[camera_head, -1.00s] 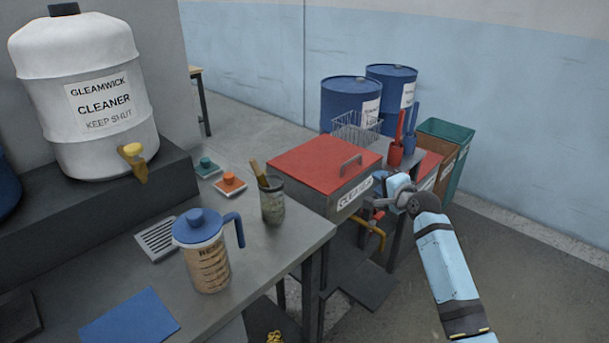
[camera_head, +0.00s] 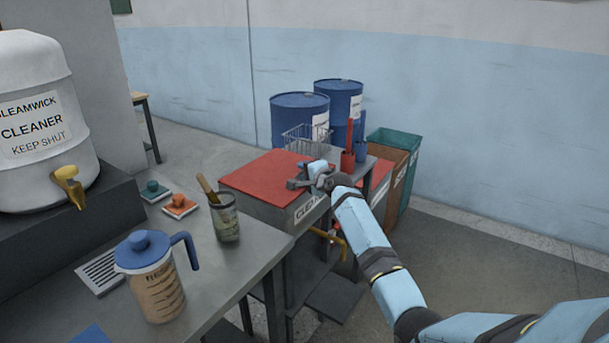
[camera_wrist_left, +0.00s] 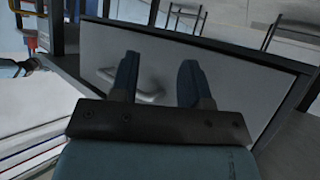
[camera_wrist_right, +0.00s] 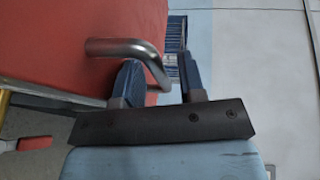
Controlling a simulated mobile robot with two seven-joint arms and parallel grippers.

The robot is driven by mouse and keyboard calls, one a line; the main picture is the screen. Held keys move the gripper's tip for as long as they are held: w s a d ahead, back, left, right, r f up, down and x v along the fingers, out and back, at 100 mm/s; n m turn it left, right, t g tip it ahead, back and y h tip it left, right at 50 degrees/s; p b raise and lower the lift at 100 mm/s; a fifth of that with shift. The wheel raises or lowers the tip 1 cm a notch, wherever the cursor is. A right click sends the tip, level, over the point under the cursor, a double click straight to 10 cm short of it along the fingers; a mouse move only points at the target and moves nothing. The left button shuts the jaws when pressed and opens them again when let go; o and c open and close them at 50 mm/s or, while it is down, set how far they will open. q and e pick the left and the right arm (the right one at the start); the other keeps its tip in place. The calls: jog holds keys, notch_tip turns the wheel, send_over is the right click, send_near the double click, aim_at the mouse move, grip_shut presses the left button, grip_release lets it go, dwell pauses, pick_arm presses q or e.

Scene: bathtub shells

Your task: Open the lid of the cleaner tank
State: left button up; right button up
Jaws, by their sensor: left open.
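The grey cleaner tank (camera_head: 262,208) stands past the bench in the head view, with a partly covered label on its front. Its red lid (camera_head: 255,175) lies flat and shut. In the right wrist view the metal handle (camera_wrist_right: 115,47) rises from the red lid and bends down by the fingers (camera_wrist_right: 160,65). These are apart; the handle's end shows between them, not clamped. My left gripper (camera_wrist_left: 158,60) is open and empty, outside the head view.
A white tank (camera_head: 35,165) labelled cleaner, with a yellow tap, stands at left. The bench holds a blue-lidded jug (camera_head: 155,290) and a brush jar (camera_head: 225,220). Blue drums (camera_head: 298,115) and a wire basket (camera_head: 305,143) stand behind the lid. My left gripper faces a grey panel with a handle (camera_wrist_left: 150,95).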

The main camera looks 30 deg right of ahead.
jog(key=shift+w, duration=0.2)
grip_shut()
